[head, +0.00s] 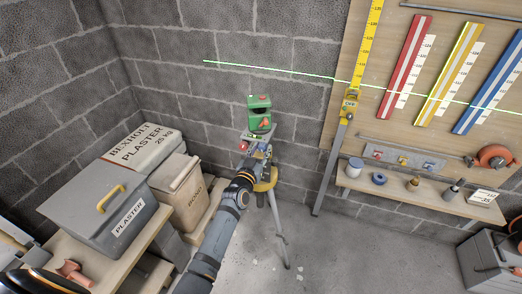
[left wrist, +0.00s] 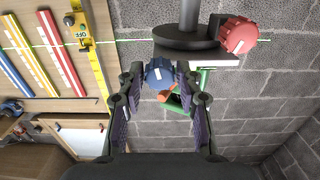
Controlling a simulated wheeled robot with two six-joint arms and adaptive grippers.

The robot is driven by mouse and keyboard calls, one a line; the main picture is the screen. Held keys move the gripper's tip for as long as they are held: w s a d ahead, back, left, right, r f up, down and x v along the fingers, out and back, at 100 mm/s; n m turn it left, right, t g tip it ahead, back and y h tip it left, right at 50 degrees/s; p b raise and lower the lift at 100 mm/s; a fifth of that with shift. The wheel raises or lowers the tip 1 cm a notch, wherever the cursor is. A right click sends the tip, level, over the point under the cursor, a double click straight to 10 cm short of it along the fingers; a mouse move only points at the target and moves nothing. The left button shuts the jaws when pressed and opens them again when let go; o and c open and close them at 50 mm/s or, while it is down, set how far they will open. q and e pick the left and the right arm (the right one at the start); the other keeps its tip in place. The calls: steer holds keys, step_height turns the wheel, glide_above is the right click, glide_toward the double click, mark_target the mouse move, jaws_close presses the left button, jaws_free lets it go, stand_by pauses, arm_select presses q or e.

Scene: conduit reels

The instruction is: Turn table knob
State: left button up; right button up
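A green laser level (head: 260,113) sits on a small grey table (head: 254,137) on top of a tripod (head: 279,225). A red knob (head: 243,146) is at the table's left edge; it shows at the upper right of the left wrist view (left wrist: 238,35). A blue knob (left wrist: 159,72) lies between my left fingertips in the left wrist view, with a slim gap on each side. My left gripper (left wrist: 160,80) is open around or just short of it. In the head view the left gripper (head: 260,160) covers part of the tripod head. My right gripper is not in view.
A green laser line crosses the wall.

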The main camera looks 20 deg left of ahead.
arm_select(q)
steer(key=shift+o, duration=0.8)
steer(key=shift+s, duration=0.2)
steer(key=s, duration=1.1)
steer(key=shift+s+a, duration=0.2)
steer(key=shift+s, duration=0.1)
